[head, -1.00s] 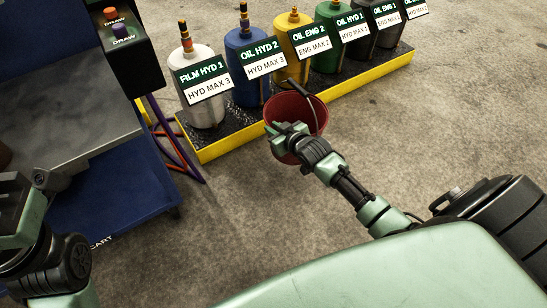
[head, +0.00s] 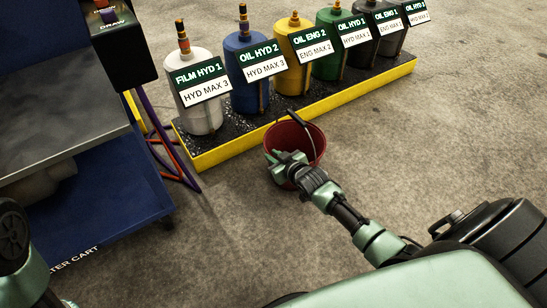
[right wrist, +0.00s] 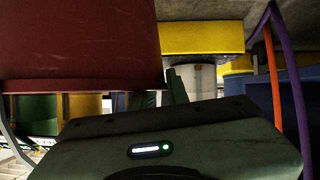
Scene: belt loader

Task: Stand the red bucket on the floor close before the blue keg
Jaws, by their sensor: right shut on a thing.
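The red bucket (head: 308,150) is upright, its dark handle tipped over its rim, just in front of the yellow edge of the keg stand. It sits to the right of the blue keg (head: 246,92), more in front of the yellow keg. My right gripper (head: 284,163) is shut on the near left side of the bucket's rim. The right wrist view, upside down, shows the red bucket (right wrist: 80,45) beside the fingers. Its base is out of that view, and I cannot tell whether it touches the floor. My left gripper is not in view; only part of my left arm shows.
The keg stand (head: 232,152) has a raised yellow edge and holds a row of labelled kegs, with a white keg (head: 197,112) at its left end. A blue cart (head: 105,195) stands at left, with purple and orange hoses beside it. The floor right of the bucket is clear.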

